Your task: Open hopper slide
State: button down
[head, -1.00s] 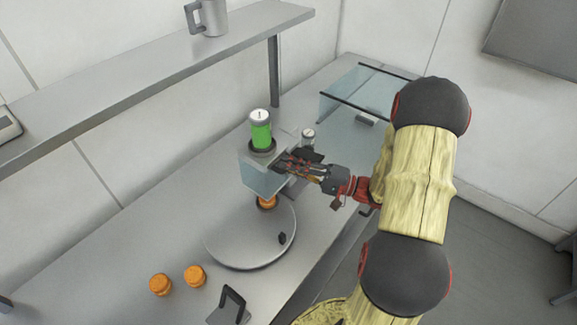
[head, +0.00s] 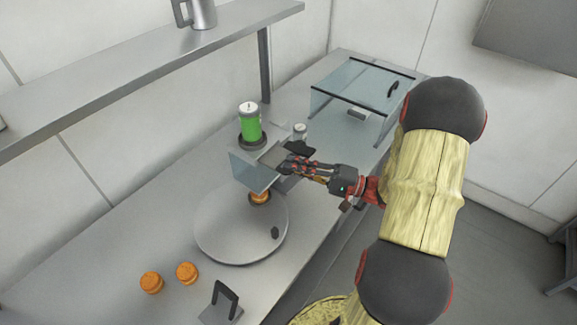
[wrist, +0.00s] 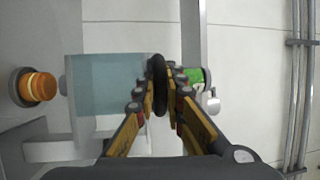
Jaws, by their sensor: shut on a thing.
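The hopper shows in the head view as a green-filled cylinder (head: 250,125) with a pale cap, standing in a dark collar on a clear bluish box (head: 246,171). A flat grey slide plate (head: 271,154) shows at the box's right side, beside my gripper (head: 289,165). In the wrist view my gripper (wrist: 163,88) is shut on a dark rounded handle (wrist: 159,70), held between both fingers. I take it as the slide's handle; my fingers hide part of it. The green cylinder (wrist: 194,75) shows partly behind the right finger.
A round grey turntable (head: 225,235) lies below the hopper, with an orange round (head: 259,198) near its back edge. Two orange rounds (head: 151,283) (head: 187,273) stand at the front left. A glass case (head: 350,95) stands behind, and a shelf (head: 130,82) runs above.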

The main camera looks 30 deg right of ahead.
jog(key=c, duration=2)
grip_release()
jog(key=shift+o, duration=0.8)
jog(key=shift+s+d, duration=0.1)
jog(key=v, duration=1.1)
jog(key=shift+s+d, duration=0.2)
jog(key=shift+s, duration=0.15)
jog(key=shift+f, duration=0.15)
